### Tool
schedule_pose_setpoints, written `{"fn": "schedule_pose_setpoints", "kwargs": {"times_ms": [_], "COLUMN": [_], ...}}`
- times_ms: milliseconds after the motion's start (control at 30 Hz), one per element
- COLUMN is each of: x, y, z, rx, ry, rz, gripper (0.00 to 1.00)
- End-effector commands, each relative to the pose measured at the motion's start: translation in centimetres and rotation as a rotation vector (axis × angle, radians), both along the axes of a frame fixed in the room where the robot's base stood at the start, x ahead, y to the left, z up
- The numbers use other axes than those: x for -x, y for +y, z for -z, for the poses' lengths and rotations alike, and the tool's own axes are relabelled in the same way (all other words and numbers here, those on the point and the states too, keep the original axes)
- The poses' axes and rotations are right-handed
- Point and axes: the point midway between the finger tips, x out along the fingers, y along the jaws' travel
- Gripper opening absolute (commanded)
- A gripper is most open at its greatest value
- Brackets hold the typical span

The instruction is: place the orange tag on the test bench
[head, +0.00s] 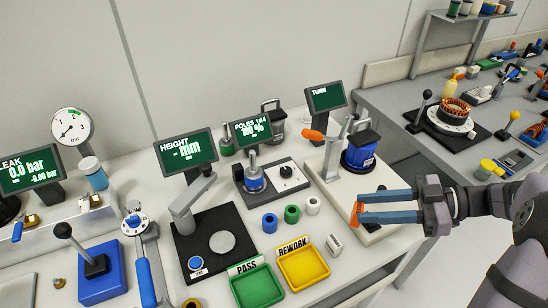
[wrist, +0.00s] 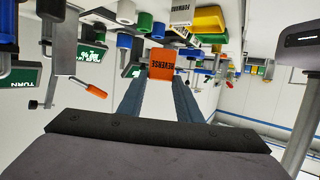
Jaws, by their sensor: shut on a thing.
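The orange tag (head: 357,213), with lettering that reads REVERSE in the wrist view (wrist: 162,66), is between the fingertips of my gripper (head: 358,207). My gripper is shut on it; its blue fingers also show in the wrist view (wrist: 161,88). In the head view the tag is over the right front part of the test bench, in front of the cream TURN station plate (head: 338,194). The gap between tag and surface is hard to judge. The test bench (head: 215,288) is a pale top holding several stations.
A white tag (head: 334,243) stands left of my gripper. Yellow REWORK (head: 303,268) and green PASS (head: 258,289) trays lie farther left. Blue, green and white rings (head: 291,214) sit behind them.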

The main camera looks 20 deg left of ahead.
Motion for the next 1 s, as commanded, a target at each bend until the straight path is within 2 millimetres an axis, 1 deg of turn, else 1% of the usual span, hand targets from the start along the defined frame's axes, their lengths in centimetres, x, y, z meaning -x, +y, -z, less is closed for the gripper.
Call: {"fn": "schedule_pose_setpoints", "kwargs": {"times_ms": [67,167,400,500,600,767,867,1000], "x": [0.0,-0.1,0.0,-0.1,-0.1,-0.1,-0.1,-0.1], "y": [0.0,0.0,0.0,0.0,0.0,0.0,0.0,0.0], "z": [0.2,1.1,4.7,5.7,6.2,6.5,7.4,9.0], "rx": [0.0,0.0,-0.001,-0.001,-0.001,0.0,-0.001,-0.002], "ry": [0.001,0.004,0.004,0.002,0.001,0.0,0.003,0.003], "rz": [0.001,0.002,0.003,0.004,0.003,0.003,0.004,0.004], "gripper": [0.1,0.1,0.1,0.1,0.1,0.1,0.1,0.1]}}
